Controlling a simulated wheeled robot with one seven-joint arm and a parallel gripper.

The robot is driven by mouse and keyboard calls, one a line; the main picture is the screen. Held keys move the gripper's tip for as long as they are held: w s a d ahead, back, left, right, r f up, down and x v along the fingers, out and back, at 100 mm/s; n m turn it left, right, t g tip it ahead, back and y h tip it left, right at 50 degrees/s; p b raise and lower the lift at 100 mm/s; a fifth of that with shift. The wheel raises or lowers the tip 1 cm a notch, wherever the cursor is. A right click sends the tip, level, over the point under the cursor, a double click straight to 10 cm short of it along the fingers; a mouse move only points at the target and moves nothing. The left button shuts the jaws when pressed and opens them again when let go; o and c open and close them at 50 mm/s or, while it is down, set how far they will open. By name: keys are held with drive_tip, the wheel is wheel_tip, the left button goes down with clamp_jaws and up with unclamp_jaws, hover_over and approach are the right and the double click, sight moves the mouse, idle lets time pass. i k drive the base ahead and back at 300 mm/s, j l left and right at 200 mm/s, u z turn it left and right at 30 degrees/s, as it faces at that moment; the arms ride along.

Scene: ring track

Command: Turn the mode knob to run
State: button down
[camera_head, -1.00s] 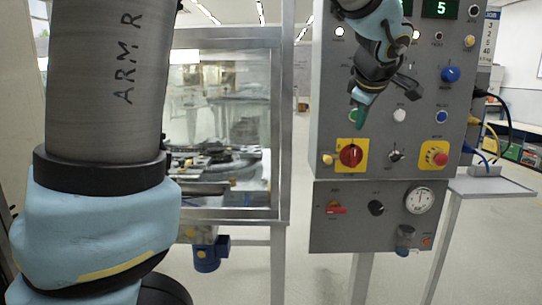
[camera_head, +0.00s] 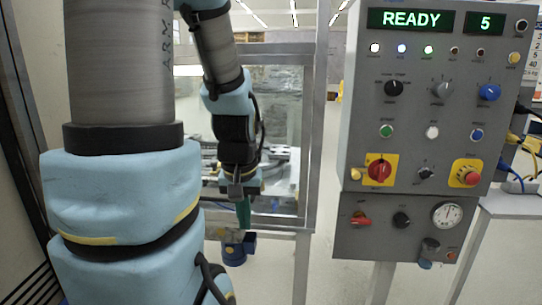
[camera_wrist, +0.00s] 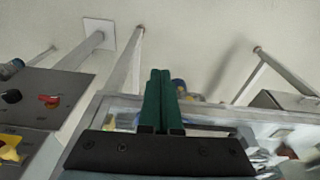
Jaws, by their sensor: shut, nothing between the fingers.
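The grey control panel (camera_head: 409,130) stands at the right in the head view. Its upper part has a black knob (camera_head: 394,88) with small markings around it, a grey knob (camera_head: 442,90) and a blue knob (camera_head: 489,92). The labels are too small to read, so I cannot tell which is the mode knob or its setting. My gripper (camera_head: 243,222) hangs to the left of the panel, fingers down, well apart from the knobs. Its green fingers are shut and empty; they also show in the wrist view (camera_wrist: 160,82).
The display (camera_head: 411,19) reads READY and 5. Below are push buttons, a red knob on yellow (camera_head: 379,170), a red emergency button (camera_head: 467,174) and a gauge (camera_head: 447,215). A metal-framed glass enclosure (camera_head: 311,120) stands behind my arm. Floor shows between it and the panel.

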sight(392, 87)
drive_tip(key=z, duration=0.95)
